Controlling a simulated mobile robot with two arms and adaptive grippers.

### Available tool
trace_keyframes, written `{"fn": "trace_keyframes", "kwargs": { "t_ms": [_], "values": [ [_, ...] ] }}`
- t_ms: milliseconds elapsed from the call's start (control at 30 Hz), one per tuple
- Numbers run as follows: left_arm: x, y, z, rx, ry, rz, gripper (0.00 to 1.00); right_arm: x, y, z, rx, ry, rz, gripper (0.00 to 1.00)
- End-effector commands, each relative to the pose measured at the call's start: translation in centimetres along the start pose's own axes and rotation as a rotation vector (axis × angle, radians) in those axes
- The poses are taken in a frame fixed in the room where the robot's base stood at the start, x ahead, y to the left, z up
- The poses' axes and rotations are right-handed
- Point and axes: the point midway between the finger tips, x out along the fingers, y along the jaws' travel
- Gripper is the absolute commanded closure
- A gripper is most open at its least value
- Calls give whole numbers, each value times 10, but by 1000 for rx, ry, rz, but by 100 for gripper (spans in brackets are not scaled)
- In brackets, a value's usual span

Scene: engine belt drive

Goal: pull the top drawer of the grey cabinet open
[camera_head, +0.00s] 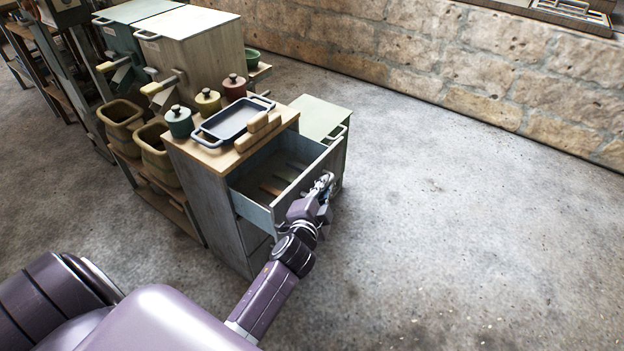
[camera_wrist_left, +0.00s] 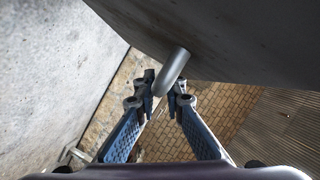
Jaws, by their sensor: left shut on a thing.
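The grey cabinet (camera_head: 203,187) has a wooden top and stands near the middle of the head view. Its top drawer (camera_head: 257,213) is pulled out, and I can see into it. A few flat brown pieces lie inside. My left gripper (camera_head: 325,186) is at the drawer's front, on its outer side. In the left wrist view the fingers (camera_wrist_left: 161,88) are closed around the grey bar handle (camera_wrist_left: 172,70), which sticks out from the drawer front (camera_wrist_left: 220,35). The gripper hides the handle in the head view. My right gripper is not in view.
Bins and tall boxes (camera_head: 195,45) line the left. The floor (camera_head: 450,210) to the right is clear.

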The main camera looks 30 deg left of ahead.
Motion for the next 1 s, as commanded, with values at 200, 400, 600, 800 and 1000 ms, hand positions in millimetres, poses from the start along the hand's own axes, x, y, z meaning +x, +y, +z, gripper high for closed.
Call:
{"fn": "trace_keyframes", "kwargs": {
  "t_ms": [200,400,600,800,1000],
  "values": [
    [-9,17,-19,-3,-2,3,100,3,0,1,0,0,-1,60],
    [-12,21,-26,0,-2,2,100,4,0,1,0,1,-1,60],
    [-12,21,-26,0,-2,2,100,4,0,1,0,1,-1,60],
    [-12,21,-26,0,-2,2,83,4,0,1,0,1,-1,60],
    [-11,20,-26,0,-1,1,83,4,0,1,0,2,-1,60]
  ]
}}
